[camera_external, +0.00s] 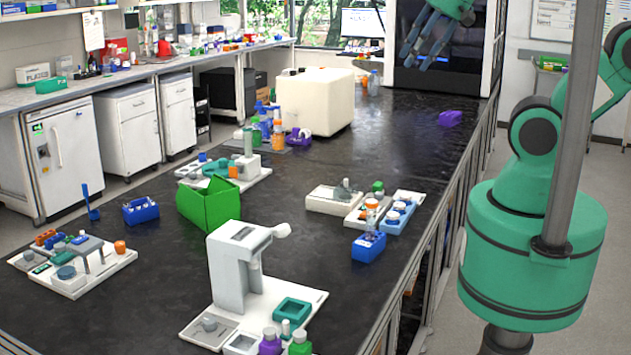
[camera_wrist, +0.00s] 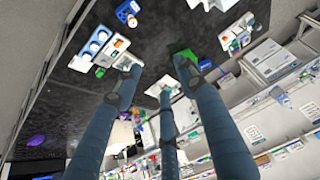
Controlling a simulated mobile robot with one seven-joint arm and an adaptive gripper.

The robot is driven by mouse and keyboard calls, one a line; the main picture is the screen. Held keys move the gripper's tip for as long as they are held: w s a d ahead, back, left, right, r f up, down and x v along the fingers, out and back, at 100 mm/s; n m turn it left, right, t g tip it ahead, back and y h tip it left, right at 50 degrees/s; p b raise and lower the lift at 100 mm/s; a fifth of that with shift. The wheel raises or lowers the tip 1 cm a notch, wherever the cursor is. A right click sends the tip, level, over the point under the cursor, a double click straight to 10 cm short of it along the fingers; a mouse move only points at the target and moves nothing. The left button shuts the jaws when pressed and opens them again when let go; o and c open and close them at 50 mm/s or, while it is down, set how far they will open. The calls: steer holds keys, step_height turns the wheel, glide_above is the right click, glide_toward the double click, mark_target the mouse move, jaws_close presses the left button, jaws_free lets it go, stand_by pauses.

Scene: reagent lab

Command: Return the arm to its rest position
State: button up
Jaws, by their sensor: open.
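My gripper (camera_external: 420,58) is high at the top of the external view, in front of a dark cabinet at the far end of the bench. Its blue fingers are spread and point downward. In the wrist view the three fingers of my gripper (camera_wrist: 160,74) are spread apart with nothing between them. My green arm stands at the right of the external view, beside the long black bench (camera_external: 330,165). The upper part of the arm is cut off by the frame edge. The gripper is well clear of the bench objects.
A cream box (camera_external: 315,102) and a purple item (camera_external: 450,118) are on the far bench. A green box (camera_external: 208,203), a blue rack (camera_external: 368,246) and a white-grey device (camera_external: 237,265) stand nearer. A grey pole (camera_external: 571,120) rises in front of my arm.

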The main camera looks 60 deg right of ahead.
step_height(320, 180, down, 10)
steer(key=b, duration=0.9)
steer(key=shift+r, duration=0.2)
stand_by(0.5)
